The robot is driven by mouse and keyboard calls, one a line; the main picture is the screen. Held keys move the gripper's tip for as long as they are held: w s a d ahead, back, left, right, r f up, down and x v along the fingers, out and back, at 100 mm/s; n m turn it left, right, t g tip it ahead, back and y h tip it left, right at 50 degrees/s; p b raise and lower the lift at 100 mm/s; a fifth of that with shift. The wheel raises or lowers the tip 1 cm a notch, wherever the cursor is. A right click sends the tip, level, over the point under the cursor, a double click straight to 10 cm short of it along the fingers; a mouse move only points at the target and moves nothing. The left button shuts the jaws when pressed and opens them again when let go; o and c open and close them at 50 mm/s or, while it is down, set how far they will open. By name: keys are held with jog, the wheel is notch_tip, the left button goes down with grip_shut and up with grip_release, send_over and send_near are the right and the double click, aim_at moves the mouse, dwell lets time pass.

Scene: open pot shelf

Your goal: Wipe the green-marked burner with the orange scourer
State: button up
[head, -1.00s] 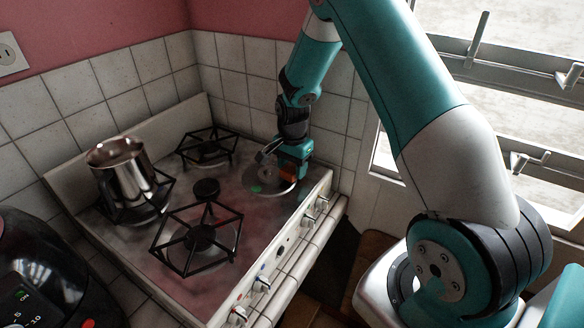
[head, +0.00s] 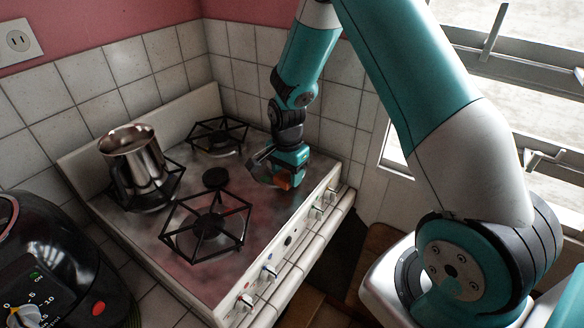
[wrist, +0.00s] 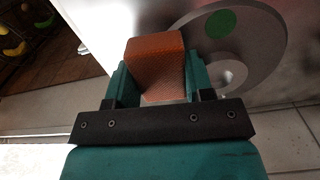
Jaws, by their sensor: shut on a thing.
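My gripper (head: 284,181) is shut on the orange scourer (wrist: 155,66), whose block shows between the two fingers in the wrist view. In the head view the scourer (head: 283,182) is low over the right side of the stove top. The green-marked burner (wrist: 250,50) is a round grey plate with a green dot (wrist: 221,24); in the wrist view the scourer overlaps its left edge. I cannot tell whether the scourer touches the plate. In the head view my gripper hides most of this burner.
A steel pot (head: 133,160) stands on the left burner grate. A front grate (head: 208,226) and a back grate (head: 217,134) are empty. Knobs (head: 269,270) line the stove's front edge. A black appliance (head: 55,260) stands at lower left. Tiled walls close off the back.

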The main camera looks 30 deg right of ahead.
jog(key=shift+w+d+r+p, duration=0.1)
jog(key=shift+r+p, duration=0.2)
jog(key=shift+r, duration=0.1)
jog(key=shift+r+p, duration=1.95)
jog(key=shift+r, duration=0.75)
jog(key=shift+r+p, duration=1.15)
jog(key=shift+r, duration=0.35)
